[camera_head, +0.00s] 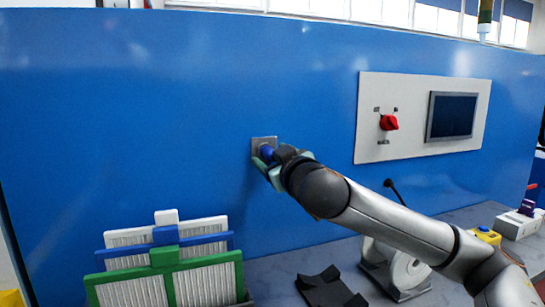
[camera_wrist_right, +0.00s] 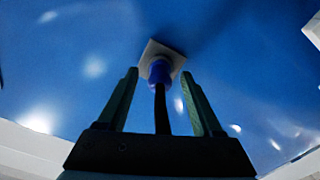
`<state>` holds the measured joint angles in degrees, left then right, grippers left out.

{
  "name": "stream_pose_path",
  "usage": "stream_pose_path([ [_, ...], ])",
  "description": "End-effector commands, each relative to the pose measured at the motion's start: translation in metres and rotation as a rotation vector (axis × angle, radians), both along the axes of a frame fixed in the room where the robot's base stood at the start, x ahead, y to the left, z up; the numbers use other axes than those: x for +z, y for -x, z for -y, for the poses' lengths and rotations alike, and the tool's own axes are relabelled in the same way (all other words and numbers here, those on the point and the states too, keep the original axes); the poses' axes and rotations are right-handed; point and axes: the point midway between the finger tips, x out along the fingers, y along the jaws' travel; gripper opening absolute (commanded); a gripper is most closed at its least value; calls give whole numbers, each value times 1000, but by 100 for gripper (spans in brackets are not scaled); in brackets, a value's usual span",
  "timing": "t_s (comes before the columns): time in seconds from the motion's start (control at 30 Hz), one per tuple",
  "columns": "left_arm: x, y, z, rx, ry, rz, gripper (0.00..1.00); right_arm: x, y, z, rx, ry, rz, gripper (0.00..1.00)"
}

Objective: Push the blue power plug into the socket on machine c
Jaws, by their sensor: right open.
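The blue power plug (camera_wrist_right: 159,72) sits at the grey square socket plate (camera_wrist_right: 160,47) on the blue machine wall, its black cable running back toward my wrist. I cannot tell how deep it sits in the socket. In the head view the plug (camera_head: 267,152) shows in front of the socket plate (camera_head: 263,141). My right gripper (camera_head: 264,164) is at the plug. In the wrist view my right gripper (camera_wrist_right: 161,88) is open, with one green finger on each side of the plug and cable, apart from both. My left gripper is not in view.
A light panel (camera_head: 418,146) with a red switch (camera_head: 388,122) and a dark screen (camera_head: 451,115) is on the wall at right. Green, blue and white framed filters (camera_head: 168,262) stand below left. A black bracket (camera_head: 326,288) and a grey pulley part (camera_head: 402,270) lie on the grey table.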

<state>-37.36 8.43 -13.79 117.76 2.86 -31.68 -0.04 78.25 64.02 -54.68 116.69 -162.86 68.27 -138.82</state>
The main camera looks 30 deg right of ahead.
Motion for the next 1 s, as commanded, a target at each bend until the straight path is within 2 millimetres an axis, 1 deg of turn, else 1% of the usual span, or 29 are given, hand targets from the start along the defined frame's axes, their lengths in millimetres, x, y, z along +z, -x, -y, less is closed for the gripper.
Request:
stream_pose_path([
  [0.17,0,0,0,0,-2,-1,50,0,1,0,0,0,0,67],
  [0.27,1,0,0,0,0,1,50,0,10,-2,-1,0,1,67],
  [0.37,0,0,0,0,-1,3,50,-1,25,-6,1,2,1,67],
  [0.7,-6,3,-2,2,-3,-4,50,0,91,-22,1,3,2,67],
  [0.83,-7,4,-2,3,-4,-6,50,0,109,-26,1,0,2,67],
  [1.0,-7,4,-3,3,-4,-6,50,0,121,-29,0,0,1,67],
])
